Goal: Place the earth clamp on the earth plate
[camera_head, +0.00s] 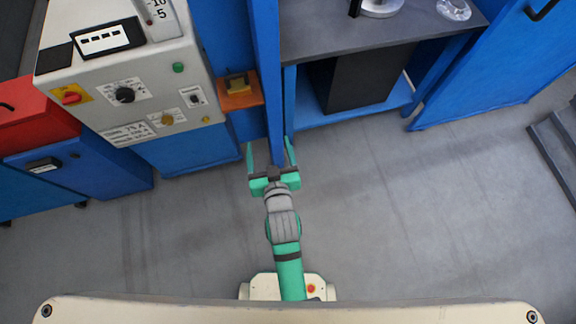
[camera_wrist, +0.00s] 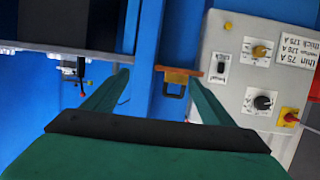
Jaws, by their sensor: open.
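My gripper (camera_head: 270,152) is open and empty, its two green fingers spread and pointing toward the blue post. In the wrist view the open fingers (camera_wrist: 157,78) frame that post. An orange-brown bracket (camera_head: 241,101) sticks out beside the grey control panel, with a small dark yellow-brown block on it (camera_head: 237,83). In the wrist view the bracket (camera_wrist: 180,73) lies just beyond the right fingertip, and a dark looped part (camera_wrist: 175,90) is at it. The fingers touch neither. I cannot tell for certain which of these is the earth clamp or the earth plate.
The grey control panel (camera_head: 150,90) with knobs stands left of the blue post (camera_head: 268,80). A dark table (camera_head: 420,38) stands at right. A small dark device with a red tip (camera_wrist: 76,70) shows at left in the wrist view. The grey floor (camera_head: 420,210) is clear.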

